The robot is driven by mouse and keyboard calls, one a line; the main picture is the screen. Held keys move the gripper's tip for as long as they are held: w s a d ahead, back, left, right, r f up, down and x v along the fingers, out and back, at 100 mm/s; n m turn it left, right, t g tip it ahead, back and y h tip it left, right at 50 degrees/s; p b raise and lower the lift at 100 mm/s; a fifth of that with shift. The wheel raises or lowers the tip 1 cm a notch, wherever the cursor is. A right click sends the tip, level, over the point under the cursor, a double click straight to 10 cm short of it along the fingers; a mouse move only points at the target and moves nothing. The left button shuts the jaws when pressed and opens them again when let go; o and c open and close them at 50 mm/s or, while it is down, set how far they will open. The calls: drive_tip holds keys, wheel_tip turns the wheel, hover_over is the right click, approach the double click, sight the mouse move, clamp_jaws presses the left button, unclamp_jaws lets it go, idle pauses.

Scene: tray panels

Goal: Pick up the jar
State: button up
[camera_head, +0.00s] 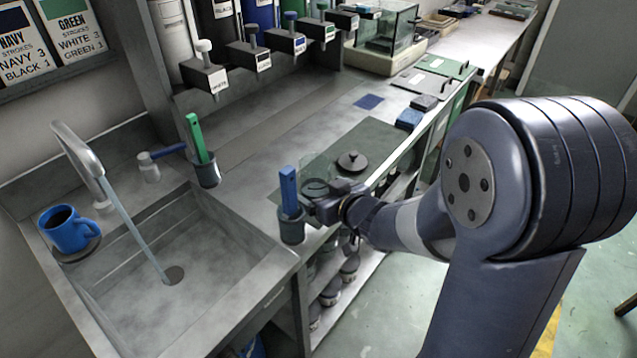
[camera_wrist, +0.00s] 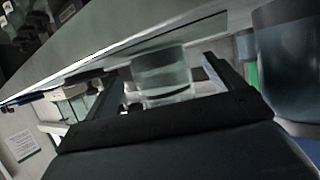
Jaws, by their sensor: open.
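The jar (camera_head: 314,168) is clear glass and stands at the front edge of the counter, by the dark mat, partly hidden behind my gripper (camera_head: 318,197). In the wrist view the jar (camera_wrist: 162,75) shows between the two fingers of my gripper (camera_wrist: 165,82), with a darker band around its middle. The fingers are open, one on each side of it, with gaps visible. I cannot tell how deep the jar sits between them. A dark round lid with a knob (camera_head: 352,161) lies on the mat just behind.
A grey cup (camera_head: 291,228) with a blue-handled tool (camera_head: 289,190) stands close left of my gripper; a large dark cup (camera_wrist: 290,70) fills the wrist view's right. The sink (camera_head: 130,262) holds a running tap (camera_head: 80,155). Several lidded jars (camera_head: 349,268) sit on the shelf below.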

sight(315, 186)
drive_tip(key=x, duration=0.4)
drive_tip(key=shift+w+r, duration=0.1)
drive_tip(key=shift+r, duration=0.05)
drive_tip(key=shift+c, duration=0.4)
drive_tip(key=c, duration=1.2)
